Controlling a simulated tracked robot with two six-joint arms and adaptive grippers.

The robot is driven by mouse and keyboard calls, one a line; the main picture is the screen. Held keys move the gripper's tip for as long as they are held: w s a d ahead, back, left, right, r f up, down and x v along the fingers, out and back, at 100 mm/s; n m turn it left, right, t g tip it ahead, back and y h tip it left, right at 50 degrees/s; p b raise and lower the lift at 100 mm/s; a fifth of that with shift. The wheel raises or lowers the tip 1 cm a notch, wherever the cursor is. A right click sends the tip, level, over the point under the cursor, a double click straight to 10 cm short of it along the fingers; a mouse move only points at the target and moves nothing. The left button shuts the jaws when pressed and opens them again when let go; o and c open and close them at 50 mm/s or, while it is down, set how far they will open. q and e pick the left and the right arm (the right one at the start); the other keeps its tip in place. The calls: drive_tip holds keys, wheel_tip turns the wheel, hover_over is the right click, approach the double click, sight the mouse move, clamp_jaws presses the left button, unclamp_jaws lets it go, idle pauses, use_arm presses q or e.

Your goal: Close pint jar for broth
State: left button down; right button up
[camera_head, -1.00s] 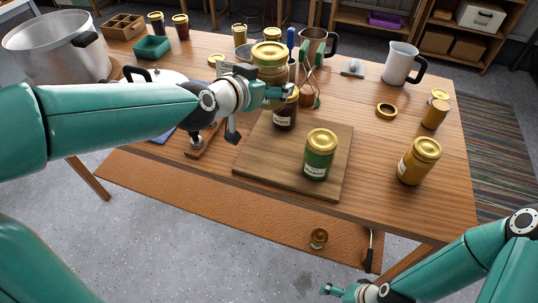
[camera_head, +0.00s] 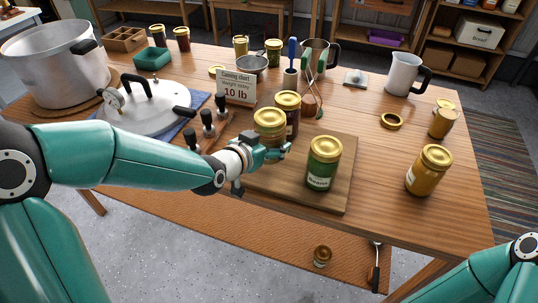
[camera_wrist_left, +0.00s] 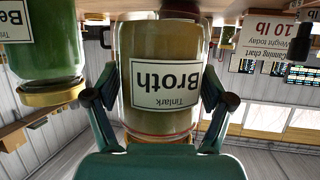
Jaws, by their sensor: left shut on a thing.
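My left gripper (camera_head: 272,152) is shut around a jar with a gold top (camera_head: 270,125), over the back left part of the cutting board (camera_head: 335,200). In the left wrist view, which is upside down, the jar is labelled "Broth" (camera_wrist_left: 165,85) and holds tan contents. The fingers press on both its sides. I cannot tell whether its base touches the board. A gold ring (camera_head: 391,121) lies on the table at the right, apart from the jars. A flat gold lid (camera_head: 217,70) lies near the back. My right gripper is out of view; only its arm shows at lower right.
A green jar (camera_head: 324,163) and a dark jar (camera_head: 288,112) stand close to the held jar. A yellow jar (camera_head: 429,170) stands at right. The pot lid (camera_head: 147,105), canning sign (camera_head: 236,87) and black-knobbed weights (camera_head: 207,125) are at left. A small jar (camera_head: 322,256) is on the floor.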

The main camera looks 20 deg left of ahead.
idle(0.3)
use_arm(q)
drive_tip(key=shift+f, duration=2.1)
drive_tip(key=shift+f, duration=0.1)
unclamp_jaws()
drive_tip(key=b+v, duration=0.3)
drive_tip(key=v, duration=0.9)
drive_tip(key=shift+b, duration=0.4)
drive_tip(key=shift+s, duration=0.1)
